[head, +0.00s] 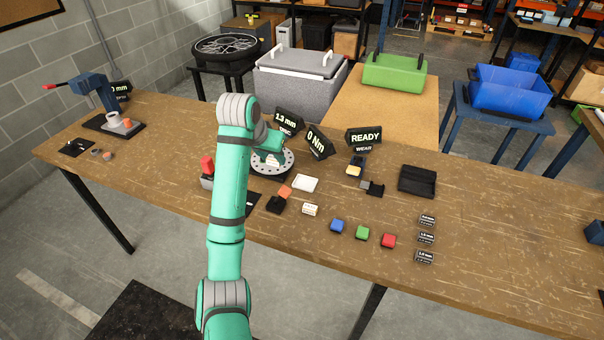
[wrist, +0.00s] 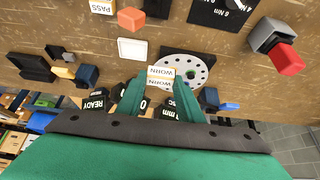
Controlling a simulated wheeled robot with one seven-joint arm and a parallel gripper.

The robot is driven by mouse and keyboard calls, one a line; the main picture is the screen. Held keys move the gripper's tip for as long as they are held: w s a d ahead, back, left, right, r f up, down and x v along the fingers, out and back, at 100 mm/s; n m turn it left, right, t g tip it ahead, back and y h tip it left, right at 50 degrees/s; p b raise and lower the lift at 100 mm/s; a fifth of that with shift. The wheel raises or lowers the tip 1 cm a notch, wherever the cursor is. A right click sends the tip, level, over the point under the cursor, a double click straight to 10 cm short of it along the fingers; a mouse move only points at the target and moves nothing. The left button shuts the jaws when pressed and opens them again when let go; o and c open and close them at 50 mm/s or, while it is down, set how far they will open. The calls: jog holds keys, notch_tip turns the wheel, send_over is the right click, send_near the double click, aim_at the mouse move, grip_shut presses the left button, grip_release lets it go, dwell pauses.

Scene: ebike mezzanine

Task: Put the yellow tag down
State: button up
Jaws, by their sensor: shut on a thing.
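My gripper (wrist: 158,88) is shut on the yellow tag (wrist: 161,76), a small block with white "WORN" labels and yellow-orange edges. In the wrist view the tag sits between the two green fingertips, in front of the round grey disc with holes (wrist: 196,62). In the head view my gripper (head: 270,150) is over the disc (head: 284,168), and the arm hides part of the area. I cannot tell whether the tag touches the disc. A white tray (head: 304,183) lies just in front of the disc; it also shows in the wrist view (wrist: 132,48).
A "PASS" block (head: 310,209) lies in front of the tray. Display signs (head: 318,142) stand behind the disc. A black open tray (head: 417,181) is farther right. The bench's right part is mostly clear.

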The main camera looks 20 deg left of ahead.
jog(key=w+d+f, duration=0.6)
jog(key=d, duration=0.1)
jog(key=shift+f, duration=0.2)
jog(key=shift+w+d+f, duration=0.1)
jog(key=shift+w+f, duration=0.15)
jog(key=shift+f, duration=0.35)
jog(key=f, duration=0.3)
jog(key=shift+w+d+f, duration=0.1)
jog(key=shift+w, duration=0.1)
jog(key=shift+s, duration=0.1)
jog(key=shift+d+f, duration=0.2)
jog(key=shift+d, duration=0.1)
jog(key=shift+a+f, duration=0.15)
jog(key=shift+f, duration=0.05)
jog(key=shift+a+f, duration=0.1)
jog(key=shift+f, duration=0.1)
